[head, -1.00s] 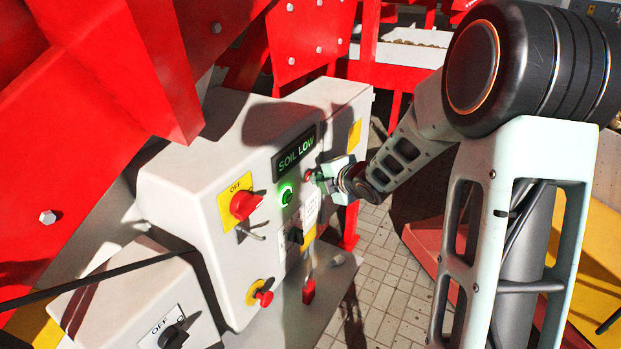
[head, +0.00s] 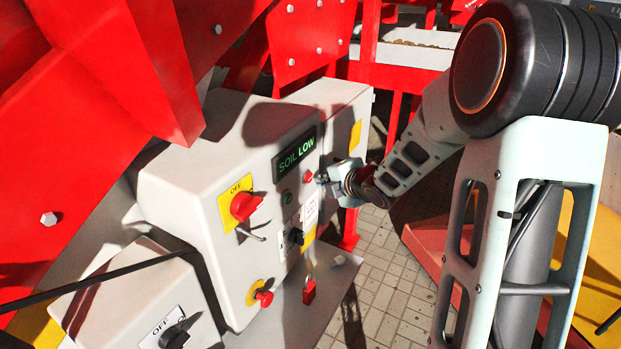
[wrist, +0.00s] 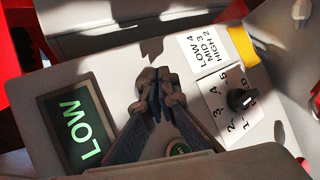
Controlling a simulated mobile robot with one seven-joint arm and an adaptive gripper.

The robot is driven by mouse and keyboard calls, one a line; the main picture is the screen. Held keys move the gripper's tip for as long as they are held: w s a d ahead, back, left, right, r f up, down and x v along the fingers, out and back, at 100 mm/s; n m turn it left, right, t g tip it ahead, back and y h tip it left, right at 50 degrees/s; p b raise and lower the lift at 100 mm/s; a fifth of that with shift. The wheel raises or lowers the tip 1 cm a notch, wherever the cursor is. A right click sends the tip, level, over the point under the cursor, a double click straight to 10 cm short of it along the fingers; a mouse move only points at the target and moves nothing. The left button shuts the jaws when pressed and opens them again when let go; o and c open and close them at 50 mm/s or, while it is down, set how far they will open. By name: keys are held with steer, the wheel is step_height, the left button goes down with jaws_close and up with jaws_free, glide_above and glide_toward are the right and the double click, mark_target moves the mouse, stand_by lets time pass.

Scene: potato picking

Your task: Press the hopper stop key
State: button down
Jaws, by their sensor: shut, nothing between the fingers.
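The grey control box (head: 205,160) carries a small red key (head: 308,177), which I take for the stop key, just right of and below the "SOIL LOW" display (head: 297,152). Below it is a round green key (head: 286,197), now dark. My gripper (head: 322,179) is shut and empty, its tips close to the red key. In the wrist view the closed fingertips (wrist: 155,78) point at the panel and hide the red key. Whether they touch it I cannot tell. The dark green key (wrist: 179,150) shows in part beside the fingers.
A red rotary switch (head: 242,206) on a yellow plate, a black selector knob (head: 295,236) and a red mushroom button (head: 264,298) share the box. A red padlock (head: 309,291) hangs below. In the wrist view, a selector (wrist: 240,99) sits right of the fingers.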

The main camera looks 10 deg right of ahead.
steer(key=shift+s+d+p, duration=0.3)
steer(key=shift+s+d, duration=0.45)
steer(key=shift+d, duration=0.3)
steer(key=shift+s+d+p, duration=0.3)
steer(key=shift+s+d, duration=0.45)
steer(key=shift+d, duration=0.25)
